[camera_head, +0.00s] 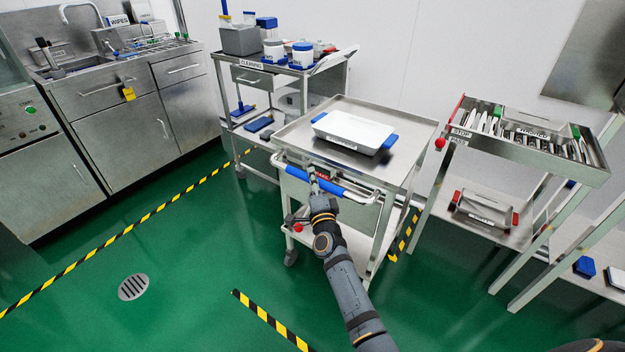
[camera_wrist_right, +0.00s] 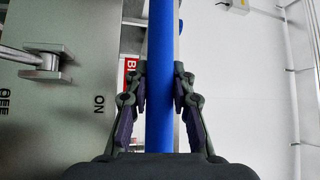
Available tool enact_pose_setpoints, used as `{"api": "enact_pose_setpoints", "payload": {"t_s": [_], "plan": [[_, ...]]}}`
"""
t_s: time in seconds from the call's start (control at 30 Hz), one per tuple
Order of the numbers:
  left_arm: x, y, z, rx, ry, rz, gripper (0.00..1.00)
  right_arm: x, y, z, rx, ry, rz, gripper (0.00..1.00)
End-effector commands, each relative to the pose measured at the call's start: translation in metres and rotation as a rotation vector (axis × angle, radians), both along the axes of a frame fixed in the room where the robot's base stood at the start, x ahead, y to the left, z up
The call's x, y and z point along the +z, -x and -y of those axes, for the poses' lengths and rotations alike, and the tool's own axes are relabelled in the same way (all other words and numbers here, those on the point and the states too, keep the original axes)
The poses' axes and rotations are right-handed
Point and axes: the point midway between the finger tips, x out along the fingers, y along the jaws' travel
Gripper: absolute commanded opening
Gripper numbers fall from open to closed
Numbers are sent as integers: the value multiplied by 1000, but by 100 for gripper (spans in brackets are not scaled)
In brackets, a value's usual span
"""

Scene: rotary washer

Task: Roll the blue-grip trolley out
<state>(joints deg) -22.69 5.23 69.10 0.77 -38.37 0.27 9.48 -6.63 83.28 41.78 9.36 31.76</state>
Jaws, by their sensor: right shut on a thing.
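The blue-grip trolley (camera_head: 300,135) is a steel cart with a flat top and a push bar on its near side. The bar carries a blue grip (camera_head: 330,185). My right gripper (camera_head: 314,180) is shut on the blue grip. In the right wrist view the blue grip (camera_wrist_right: 160,80) runs upright between the two fingers of my right gripper (camera_wrist_right: 160,100). A white tray with blue ends (camera_head: 352,133) rests on the trolley's top. A caster shows at the trolley's near left. My left gripper is not in view.
A cleaning cart (camera_head: 280,75) stands close behind the trolley's left side. A steel rack (camera_head: 530,150) with cutlery stands to the right. Sink cabinets (camera_head: 120,110) line the left wall. Green floor with a drain (camera_head: 133,287) and yellow-black tape (camera_head: 270,320) lies open in front.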

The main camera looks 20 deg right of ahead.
Motion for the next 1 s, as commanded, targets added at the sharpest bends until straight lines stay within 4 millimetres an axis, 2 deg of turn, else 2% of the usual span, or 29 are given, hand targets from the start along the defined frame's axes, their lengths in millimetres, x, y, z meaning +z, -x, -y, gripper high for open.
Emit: {"api": "enact_pose_setpoints", "payload": {"t_s": [0.5,0.53,0.7,1.0], "plan": [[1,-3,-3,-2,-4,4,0,-1,0,0,0,2,-2,0],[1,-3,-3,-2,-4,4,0,-1,0,0,0,1,-2,25],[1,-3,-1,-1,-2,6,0,-1,0,0,0,1,-1,47],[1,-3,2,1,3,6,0,0,1,0,0,0,0,47]]}}
